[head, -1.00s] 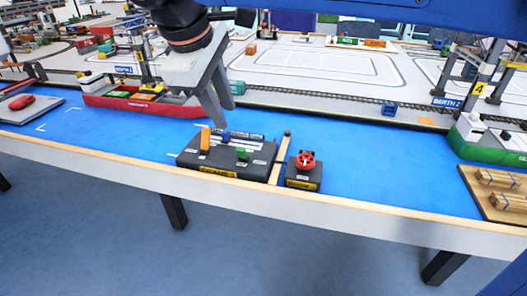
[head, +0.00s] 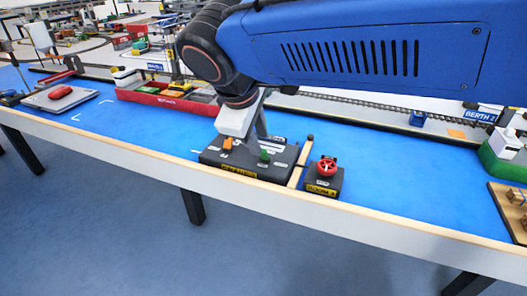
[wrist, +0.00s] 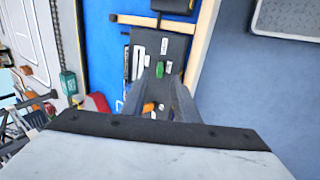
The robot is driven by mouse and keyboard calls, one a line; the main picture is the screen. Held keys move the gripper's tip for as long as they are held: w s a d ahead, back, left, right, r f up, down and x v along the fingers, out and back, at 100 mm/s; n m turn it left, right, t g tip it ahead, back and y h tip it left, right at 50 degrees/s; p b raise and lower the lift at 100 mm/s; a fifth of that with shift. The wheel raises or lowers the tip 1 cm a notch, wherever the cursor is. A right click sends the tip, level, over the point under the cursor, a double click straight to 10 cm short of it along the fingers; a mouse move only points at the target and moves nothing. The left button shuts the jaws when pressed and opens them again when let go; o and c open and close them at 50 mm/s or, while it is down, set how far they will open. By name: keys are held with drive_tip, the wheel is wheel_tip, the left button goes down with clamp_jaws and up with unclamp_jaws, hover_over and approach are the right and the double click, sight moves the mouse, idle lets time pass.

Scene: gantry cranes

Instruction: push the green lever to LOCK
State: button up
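A dark control box (head: 283,177) stands on the blue tabletop near the front edge. The green lever (head: 264,155) stands on its right part, and an orange lever (head: 228,144) on its left. My gripper (head: 263,136) is above the box, pointing down, close behind the green lever. In the wrist view the green lever (wrist: 160,69) appears in line with the gap between my fingertips (wrist: 159,78), just past them. The fingers are apart with nothing visibly held. Contact with the lever cannot be told. The lock label is too small to read.
A wooden bar (head: 300,163) lies along the box's right side. A small box with a red handwheel (head: 327,166) stands right of it. A red ship (head: 165,101) lies behind to the left.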

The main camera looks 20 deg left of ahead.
sight(264, 155)
drive_tip(key=x, duration=0.7)
drive_tip(key=shift+f, duration=0.1)
clamp_jaws()
